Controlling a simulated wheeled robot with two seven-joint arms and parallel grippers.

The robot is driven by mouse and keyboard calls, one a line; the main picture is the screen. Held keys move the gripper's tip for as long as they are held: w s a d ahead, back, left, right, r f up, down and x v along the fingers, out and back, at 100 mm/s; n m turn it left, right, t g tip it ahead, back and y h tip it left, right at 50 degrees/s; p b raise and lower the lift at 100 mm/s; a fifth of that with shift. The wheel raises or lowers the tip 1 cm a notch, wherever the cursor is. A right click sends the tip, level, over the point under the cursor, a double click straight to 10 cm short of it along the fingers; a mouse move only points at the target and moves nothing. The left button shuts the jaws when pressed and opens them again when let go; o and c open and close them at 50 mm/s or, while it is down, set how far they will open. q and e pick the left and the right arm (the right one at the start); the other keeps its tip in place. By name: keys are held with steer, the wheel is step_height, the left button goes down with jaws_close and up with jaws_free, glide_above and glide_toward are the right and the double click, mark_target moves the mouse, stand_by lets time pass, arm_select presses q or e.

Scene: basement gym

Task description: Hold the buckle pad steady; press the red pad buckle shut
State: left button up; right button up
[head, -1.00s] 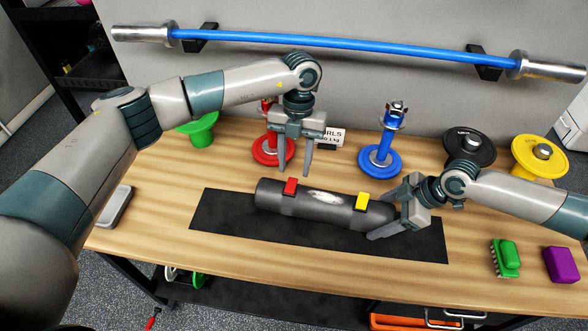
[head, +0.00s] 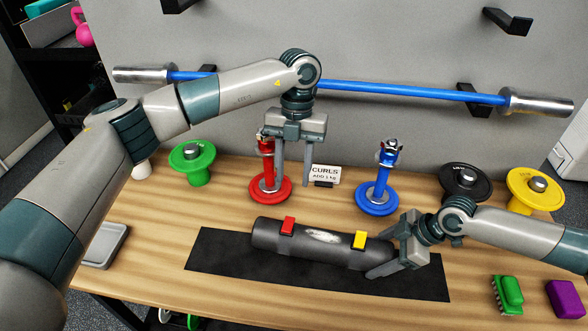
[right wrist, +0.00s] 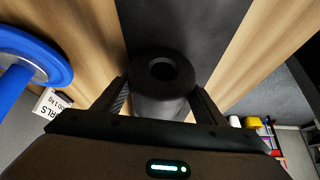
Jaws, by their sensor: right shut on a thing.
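The buckle pad is a dark grey cylinder (head: 325,237) lying on a black mat (head: 215,250); its hollow end faces the right wrist view (right wrist: 155,72). The red buckle (head: 288,225) sits on top toward its left end, and a yellow buckle (head: 360,239) toward its right. I cannot tell whether either buckle is closed. My right gripper (head: 378,262) is shut on the pad's right end, one finger on each side in the wrist view (right wrist: 160,100). My left gripper (head: 293,187) is open and empty, fingers pointing down, above the red buckle in the picture and apart from it.
Red (head: 270,188) and blue (head: 379,194) weight stands and a CURLS sign (head: 325,173) stand behind the pad. Green (head: 194,160), black (head: 466,182) and yellow (head: 532,188) weights stand farther out. A green brush (head: 509,294) and purple block (head: 566,299) lie front right.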

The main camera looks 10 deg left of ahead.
steer(key=o, duration=1.3)
steer(key=v, duration=1.2)
steer(key=shift+s+f, duration=0.1)
